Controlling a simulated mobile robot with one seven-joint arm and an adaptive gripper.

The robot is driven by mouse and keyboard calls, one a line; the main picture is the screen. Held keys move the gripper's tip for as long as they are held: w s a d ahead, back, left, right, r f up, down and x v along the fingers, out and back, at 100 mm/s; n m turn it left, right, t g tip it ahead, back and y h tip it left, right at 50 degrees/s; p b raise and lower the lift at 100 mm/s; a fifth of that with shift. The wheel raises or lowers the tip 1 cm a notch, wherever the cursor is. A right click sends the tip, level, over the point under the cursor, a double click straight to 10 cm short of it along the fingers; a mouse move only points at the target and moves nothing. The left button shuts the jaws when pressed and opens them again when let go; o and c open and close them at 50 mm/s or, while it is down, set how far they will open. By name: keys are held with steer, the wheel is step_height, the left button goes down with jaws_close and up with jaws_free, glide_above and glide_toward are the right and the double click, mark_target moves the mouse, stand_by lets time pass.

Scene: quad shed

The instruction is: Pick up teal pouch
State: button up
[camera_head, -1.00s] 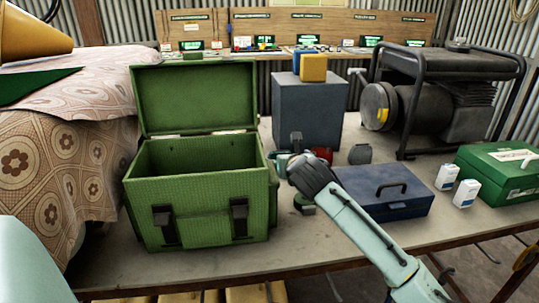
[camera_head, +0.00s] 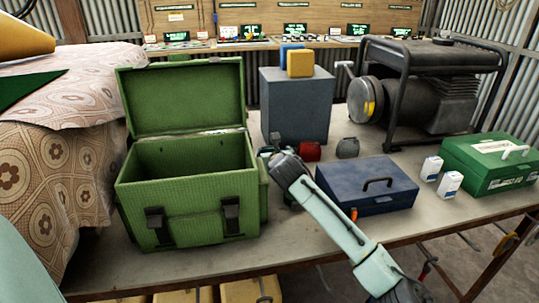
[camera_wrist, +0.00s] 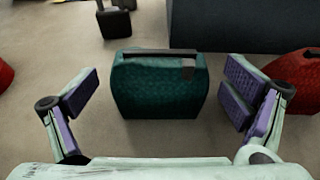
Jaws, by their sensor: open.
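The teal pouch (camera_wrist: 158,88) stands upright on the table in the wrist view, with a dark strip and tab along its top. My gripper (camera_wrist: 160,97) is open, with one purple-padded finger on each side of the pouch and gaps between pads and pouch. In the head view my gripper (camera_head: 277,160) is low over the table, just right of the green open box. There the pouch is mostly hidden behind my gripper and the box; I cannot make it out clearly.
The open green box (camera_head: 187,195) stands close on the left, and a blue toolbox (camera_head: 366,187) on the right. A red pouch (camera_head: 309,151) and a grey pouch (camera_head: 348,148) sit behind. A grey cabinet (camera_head: 296,105) stands at the back; a generator (camera_head: 425,90) is to the right.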

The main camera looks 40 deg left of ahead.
steer(key=shift+c, duration=0.4)
steer(key=c, duration=1.2)
steer(key=shift+r, duration=0.1)
